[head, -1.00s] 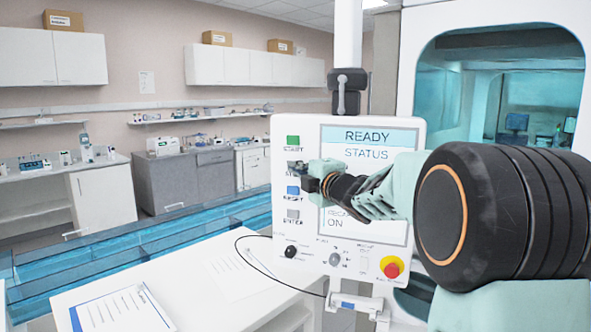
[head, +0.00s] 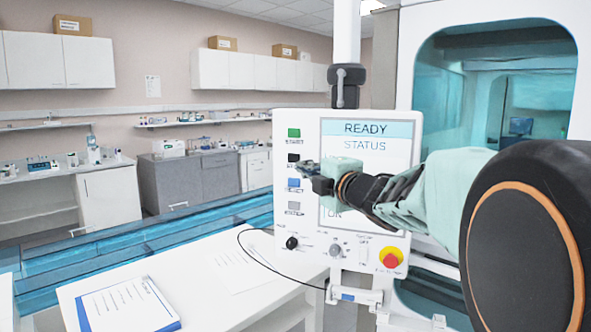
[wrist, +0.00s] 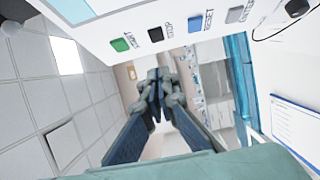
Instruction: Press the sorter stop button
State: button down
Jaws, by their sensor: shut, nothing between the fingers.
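The black stop button (head: 293,157) is the second in the button column on the white control panel (head: 300,235), below the green start button (head: 293,133). In the wrist view the stop button (wrist: 156,34) shows clear, between the green and blue ones. My gripper (head: 303,166) is in front of the panel, just below the stop button in the head view, covering part of its label. In the wrist view my gripper (wrist: 159,78) is shut and empty. Its fingertips appear beside the button row, apart from the buttons. The screen (head: 366,130) reads READY.
Blue reset (head: 293,183) and grey enter (head: 293,207) buttons sit below. A red emergency knob (head: 391,260) is at the panel's lower right. A white table (head: 200,270) with a clipboard (head: 125,306) stands in front, and a blue conveyor (head: 120,250) lies behind it.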

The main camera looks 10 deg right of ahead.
jog(key=shift+v, duration=1.25)
